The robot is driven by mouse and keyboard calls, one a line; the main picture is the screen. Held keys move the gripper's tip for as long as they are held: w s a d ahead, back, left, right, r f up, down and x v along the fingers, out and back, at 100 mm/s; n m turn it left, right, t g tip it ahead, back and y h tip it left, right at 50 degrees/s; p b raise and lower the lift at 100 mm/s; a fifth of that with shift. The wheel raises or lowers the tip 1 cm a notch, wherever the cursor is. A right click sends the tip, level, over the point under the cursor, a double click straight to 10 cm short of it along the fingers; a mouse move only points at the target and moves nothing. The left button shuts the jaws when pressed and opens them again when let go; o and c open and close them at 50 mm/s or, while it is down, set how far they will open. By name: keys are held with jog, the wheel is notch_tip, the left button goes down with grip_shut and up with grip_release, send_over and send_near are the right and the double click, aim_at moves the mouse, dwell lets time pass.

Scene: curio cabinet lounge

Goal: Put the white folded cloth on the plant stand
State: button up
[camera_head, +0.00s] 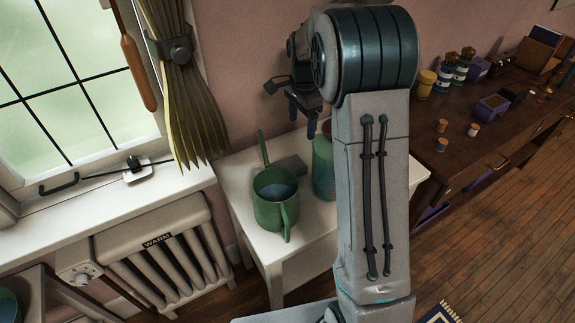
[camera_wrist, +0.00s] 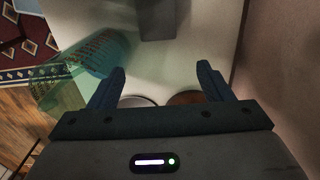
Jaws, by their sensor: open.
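I cannot make out a white folded cloth in either view. A small white table (camera_head: 318,215), possibly the plant stand, stands by the wall, partly hidden by my arm. On it are a green watering can (camera_head: 270,190), a flat grey item (camera_head: 292,165) and a green vessel (camera_head: 322,170) half hidden by my arm. My gripper (camera_head: 303,118) is above the table's back part. In the wrist view my gripper (camera_wrist: 162,82) is open and empty, over a pale surface. A grey block (camera_wrist: 157,18) lies ahead, and a green vessel (camera_wrist: 75,75) is at the left.
In the wrist view a pale disc (camera_wrist: 137,101) and a brown disc (camera_wrist: 186,98) show between the fingers, mostly hidden. A radiator (camera_head: 160,260) and window are left of the table. A dark desk (camera_head: 470,120) with jars and boxes is at the right. Wooden floor lies between.

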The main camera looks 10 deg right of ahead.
aim_at(300, 161)
jog(key=f, duration=0.7)
jog(key=f+p, duration=0.1)
jog(key=f, duration=0.7)
jog(key=shift+s+f, duration=0.2)
jog(key=shift+f, duration=0.05)
jog(key=c, duration=0.8)
jog(key=shift+r+p, duration=0.1)
jog(key=shift+p, duration=0.2)
jog(key=shift+c, duration=0.2)
